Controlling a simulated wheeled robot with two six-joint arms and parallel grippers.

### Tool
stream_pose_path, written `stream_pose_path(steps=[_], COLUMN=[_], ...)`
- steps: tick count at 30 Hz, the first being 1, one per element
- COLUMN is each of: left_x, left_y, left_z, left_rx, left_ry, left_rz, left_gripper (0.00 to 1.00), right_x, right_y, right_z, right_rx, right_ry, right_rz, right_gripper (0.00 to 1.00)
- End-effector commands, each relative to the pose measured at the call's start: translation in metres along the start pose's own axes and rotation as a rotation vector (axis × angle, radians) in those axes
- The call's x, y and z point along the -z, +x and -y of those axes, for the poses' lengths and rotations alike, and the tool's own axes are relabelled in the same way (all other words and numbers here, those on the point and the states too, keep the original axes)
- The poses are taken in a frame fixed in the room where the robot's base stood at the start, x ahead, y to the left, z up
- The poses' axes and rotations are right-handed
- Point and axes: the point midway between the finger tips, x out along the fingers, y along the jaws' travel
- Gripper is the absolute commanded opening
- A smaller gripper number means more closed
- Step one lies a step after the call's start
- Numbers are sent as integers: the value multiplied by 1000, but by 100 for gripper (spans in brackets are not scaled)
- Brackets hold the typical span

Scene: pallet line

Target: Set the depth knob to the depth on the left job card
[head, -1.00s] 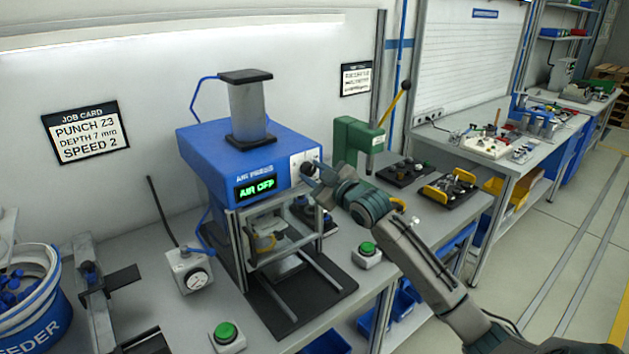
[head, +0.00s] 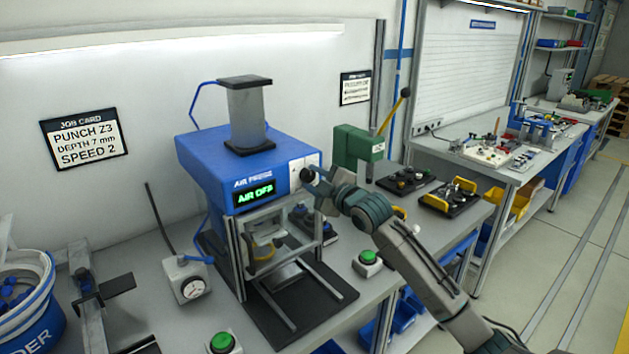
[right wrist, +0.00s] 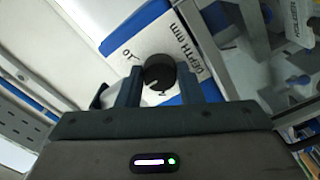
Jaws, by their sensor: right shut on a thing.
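The blue air press (head: 215,160) has a green display (head: 254,196) that seems to read AIR OFF. The black depth knob (right wrist: 159,74) sits on a white panel marked DEPTH mm in the right wrist view. Its pointer setting is too small to read for certain. My right gripper (head: 309,176) is at the front of the press, its two fingers on either side of the knob and shut on it. My left gripper is not in view.
Green push buttons (head: 368,257) stand on the bench (head: 185,325) near the press. A gauge box (head: 188,279) is left of the press. A green machine (head: 357,147) and black fixture trays (head: 404,179) are to the right. A blue feeder bin (head: 35,310) is at the far left.

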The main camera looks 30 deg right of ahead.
Motion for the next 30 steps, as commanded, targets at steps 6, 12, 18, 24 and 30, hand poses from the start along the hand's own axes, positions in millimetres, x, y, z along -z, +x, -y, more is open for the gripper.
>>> stream_pose_path(steps=[6,12,18,24,30], left_x=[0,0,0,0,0], left_y=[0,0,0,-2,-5], left_z=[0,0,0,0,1], left_rx=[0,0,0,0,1], left_ry=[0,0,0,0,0], left_rz=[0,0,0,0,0], left_gripper=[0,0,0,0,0], right_x=[0,0,0,-1,-1], right_y=[0,0,0,-7,-34], right_z=[1,1,1,0,1], right_rx=[2,2,1,1,4], right_ry=[1,1,1,-2,-7], right_rz=[1,1,1,3,3], right_gripper=[11,55,55,55,55])
